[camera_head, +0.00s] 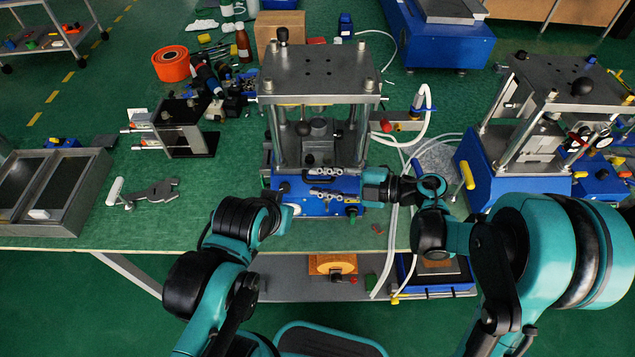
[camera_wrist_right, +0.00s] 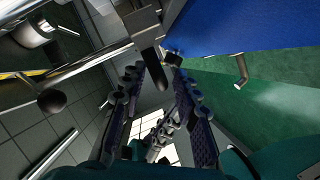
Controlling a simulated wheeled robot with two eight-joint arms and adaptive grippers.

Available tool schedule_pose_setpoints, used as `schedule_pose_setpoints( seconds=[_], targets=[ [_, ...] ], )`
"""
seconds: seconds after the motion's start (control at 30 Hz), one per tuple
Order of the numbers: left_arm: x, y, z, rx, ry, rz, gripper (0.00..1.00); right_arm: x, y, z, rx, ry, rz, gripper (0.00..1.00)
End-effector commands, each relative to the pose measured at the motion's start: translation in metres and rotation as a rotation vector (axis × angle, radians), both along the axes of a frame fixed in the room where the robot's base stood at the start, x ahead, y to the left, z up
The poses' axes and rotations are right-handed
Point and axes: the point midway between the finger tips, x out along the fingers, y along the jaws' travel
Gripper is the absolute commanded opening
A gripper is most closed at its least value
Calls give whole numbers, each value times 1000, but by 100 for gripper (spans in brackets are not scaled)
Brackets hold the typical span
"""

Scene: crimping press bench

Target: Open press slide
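The press (camera_head: 318,75) stands in the middle of the bench, with a steel top plate, columns and a blue base. The slide's dark handle (camera_head: 308,181) is at the front of the base. My right gripper (camera_head: 322,183) reaches in from the right, with one finger above and one below the handle. In the right wrist view the dark handle (camera_wrist_right: 152,75) shows at the tips of the spread fingers (camera_wrist_right: 158,88); contact cannot be told. My left gripper (camera_head: 290,212) is by the base's front left corner; its fingers are too small to read.
A second press (camera_head: 560,110) stands at right. A grey tray (camera_head: 50,190), a wrench-like tool (camera_head: 155,193) and a metal fixture (camera_head: 180,130) are at left. White hoses (camera_head: 393,225) run beside the press's right side. Bare green bench lies left of my left gripper.

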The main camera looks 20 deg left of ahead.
Motion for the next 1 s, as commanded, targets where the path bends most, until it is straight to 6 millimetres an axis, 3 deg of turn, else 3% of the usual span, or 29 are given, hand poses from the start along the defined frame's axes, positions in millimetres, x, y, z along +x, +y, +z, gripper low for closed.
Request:
schedule_pose_setpoints(
  seconds=[0.37,0.4,0.5,0.53,0.83,1.0],
  targets=[
    [0,0,-3,0,0,0,0,1,11,-2,0,0,-1,31],
    [0,0,-3,0,0,0,0,1,11,-2,0,0,-1,28],
    [0,0,-3,0,0,0,0,1,11,-2,0,0,-1,2],
    [0,0,-3,0,0,0,0,1,11,-2,0,0,-1,0],
    [0,0,-3,0,0,0,0,-1,11,-3,-1,0,0,0],
    [0,0,-5,0,0,0,0,-13,7,-3,-2,-1,0,0]
  ],
)
